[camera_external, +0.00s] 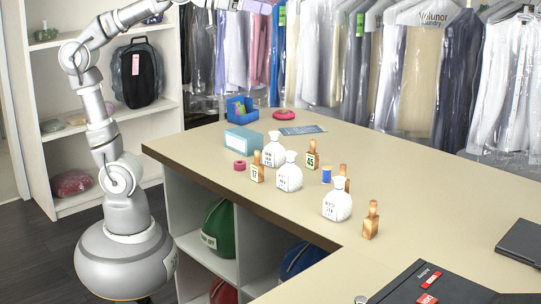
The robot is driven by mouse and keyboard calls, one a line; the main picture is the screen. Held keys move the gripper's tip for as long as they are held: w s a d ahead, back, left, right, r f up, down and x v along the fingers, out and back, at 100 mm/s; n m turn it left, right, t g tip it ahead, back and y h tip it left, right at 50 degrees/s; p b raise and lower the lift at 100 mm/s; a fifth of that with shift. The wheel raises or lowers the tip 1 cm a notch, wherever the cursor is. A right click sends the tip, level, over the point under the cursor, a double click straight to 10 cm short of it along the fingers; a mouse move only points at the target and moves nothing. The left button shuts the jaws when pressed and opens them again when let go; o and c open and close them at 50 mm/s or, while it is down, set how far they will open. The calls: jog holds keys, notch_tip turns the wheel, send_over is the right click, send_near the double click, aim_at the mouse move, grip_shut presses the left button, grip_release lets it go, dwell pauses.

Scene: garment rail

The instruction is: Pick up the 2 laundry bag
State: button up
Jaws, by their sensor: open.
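A green bag (218,226) with a pale label sits in a compartment under the counter, and a blue bag (301,259) sits in the compartment to its right. Part of a red bag (224,292) shows lower down. Three small white tied bags with dark print stand on the counter: a back one (273,152), a middle one (289,176) and a front one (337,204). Their print is too small to read surely, so I cannot tell which bag is number 2.
Wooden number tags (371,222) stand among the white bags on the counter (430,185). A blue spool (326,174), a teal box (241,139) and a blue bin (242,110) are there too. Black folders (522,240) lie at right. Garments hang behind; shelves stand left.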

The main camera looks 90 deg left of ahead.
jog(key=c, duration=0.4)
jog(key=g+p, duration=0.8)
jog(key=p, duration=0.2)
send_over(339, 195)
jog(key=s, duration=0.2)
notch_tip(339, 195, down, 29)
jog(key=f+g, duration=0.1)
jog(key=f, duration=0.6)
jog(key=w+f+g, duration=0.1)
jog(key=f, duration=0.7)
jog(key=w+a+f, duration=0.1)
jog(key=f, duration=0.6)
jog(key=shift+a+f+m+g, duration=0.1)
jog(key=shift+f+m+g, duration=0.2)
jog(key=shift+f+g, duration=0.1)
